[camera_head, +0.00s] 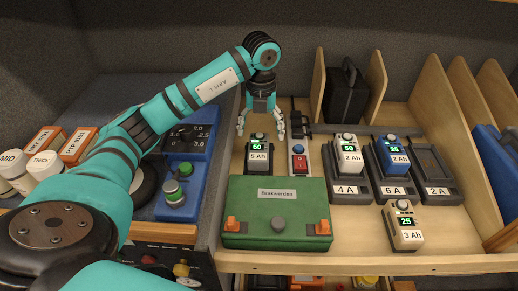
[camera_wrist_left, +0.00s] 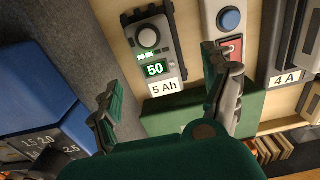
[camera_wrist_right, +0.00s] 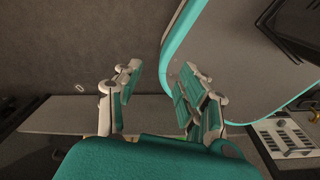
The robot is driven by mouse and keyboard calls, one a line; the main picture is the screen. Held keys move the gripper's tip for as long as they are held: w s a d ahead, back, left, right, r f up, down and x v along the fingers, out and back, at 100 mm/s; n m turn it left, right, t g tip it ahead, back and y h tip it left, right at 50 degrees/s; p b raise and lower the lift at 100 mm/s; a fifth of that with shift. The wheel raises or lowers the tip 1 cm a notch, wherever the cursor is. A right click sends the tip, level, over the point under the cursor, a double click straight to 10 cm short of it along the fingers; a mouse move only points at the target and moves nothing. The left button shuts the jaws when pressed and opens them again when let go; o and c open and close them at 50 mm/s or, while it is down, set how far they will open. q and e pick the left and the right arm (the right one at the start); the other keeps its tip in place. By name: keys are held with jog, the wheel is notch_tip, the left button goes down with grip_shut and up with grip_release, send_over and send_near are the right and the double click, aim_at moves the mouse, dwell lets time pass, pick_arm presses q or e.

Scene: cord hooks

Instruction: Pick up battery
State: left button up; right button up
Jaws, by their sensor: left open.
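A dark battery (camera_head: 258,154) labelled 5 Ah, its green display reading 50, stands behind the green case. In the left wrist view this 5 Ah battery (camera_wrist_left: 155,60) is ahead of the jaws. My left gripper (camera_head: 260,128) is open and empty, pointing down just above and behind it. Its spread fingers also show in the left wrist view (camera_wrist_left: 163,85). Other batteries are a white 2 Ah (camera_head: 348,153), a blue 2 Ah (camera_head: 394,154) and a beige 3 Ah (camera_head: 404,226). My right gripper (camera_wrist_right: 158,90) is open and empty, away from the shelf.
The green case (camera_head: 278,213) lies directly in front of the 5 Ah battery. A red-switch strip (camera_head: 299,160) stands close on its right. Chargers labelled 4A (camera_head: 347,190), 6A (camera_head: 393,189) and 2A (camera_head: 438,190) stand further right. A blue device (camera_head: 180,190) is on the left.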

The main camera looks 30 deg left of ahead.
aim_at(259, 145)
pick_arm(q)
jog(key=shift+f, duration=0.75)
jog(key=f, duration=0.1)
jog(key=f+p, duration=0.1)
jog(key=f, duration=0.1)
jog(key=f+p, duration=0.1)
jog(key=shift+s+a+f, duration=0.15)
jog(key=shift+s, duration=0.1)
jog(key=shift+f+p, duration=0.3)
jog(key=shift+f, duration=0.2)
jog(key=shift+c, duration=0.8)
jog(key=c, duration=0.7)
jog(key=shift+w, duration=0.1)
jog(key=c, duration=0.8)
pick_arm(e)
jog(key=r, duration=0.1)
jog(key=w+r, duration=0.1)
jog(key=r, duration=0.1)
jog(key=shift+w+a, duration=0.15)
jog(key=shift+w, duration=0.05)
